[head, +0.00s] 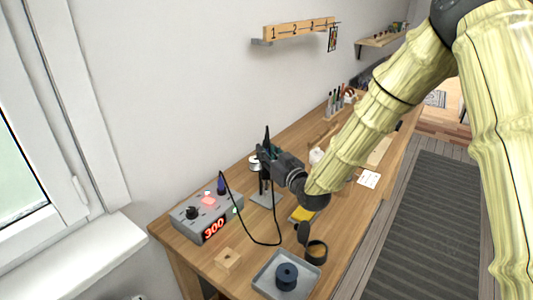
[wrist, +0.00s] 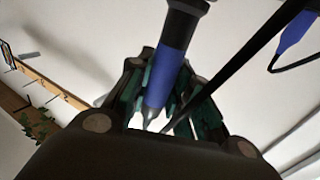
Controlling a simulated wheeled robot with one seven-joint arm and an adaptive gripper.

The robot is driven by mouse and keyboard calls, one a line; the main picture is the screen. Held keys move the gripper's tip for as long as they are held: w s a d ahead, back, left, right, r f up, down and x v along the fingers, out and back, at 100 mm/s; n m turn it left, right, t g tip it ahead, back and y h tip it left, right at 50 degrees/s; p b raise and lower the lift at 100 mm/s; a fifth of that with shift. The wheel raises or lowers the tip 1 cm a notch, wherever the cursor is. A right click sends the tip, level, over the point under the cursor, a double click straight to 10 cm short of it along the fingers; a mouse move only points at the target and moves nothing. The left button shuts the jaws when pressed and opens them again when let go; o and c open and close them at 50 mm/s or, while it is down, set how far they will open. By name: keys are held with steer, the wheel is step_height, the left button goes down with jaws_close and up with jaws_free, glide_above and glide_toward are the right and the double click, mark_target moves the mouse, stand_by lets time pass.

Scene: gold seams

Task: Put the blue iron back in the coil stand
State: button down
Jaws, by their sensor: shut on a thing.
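My gripper (head: 266,152) is over the back of the workbench and shut on the blue iron. In the wrist view the iron (wrist: 163,78) sits between the teal finger pads, with a blue grip, a black section and a pale tapered tip. In the head view the iron is mostly hidden by the gripper; only a thin dark part shows above it. A stand with a grey base (head: 266,198) is just below the gripper. Its upper part is partly hidden, so I cannot tell whether the iron touches it.
A grey station (head: 205,216) showing 300 is to the left, with a black cable (head: 249,238) looping towards the gripper. A wooden block (head: 228,261), a grey tray (head: 262,284) with a dark spool (head: 287,275), and a round tin (head: 316,252) are in front.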

mark_target(267, 141)
steer(key=shift+f, duration=0.2)
steer(key=c, duration=1.2)
jaws_free()
steer(key=shift+o, duration=0.2)
steer(key=o, duration=0.4)
steer(key=shift+r+p, duration=1.55)
steer(key=shift+r, duration=1.95)
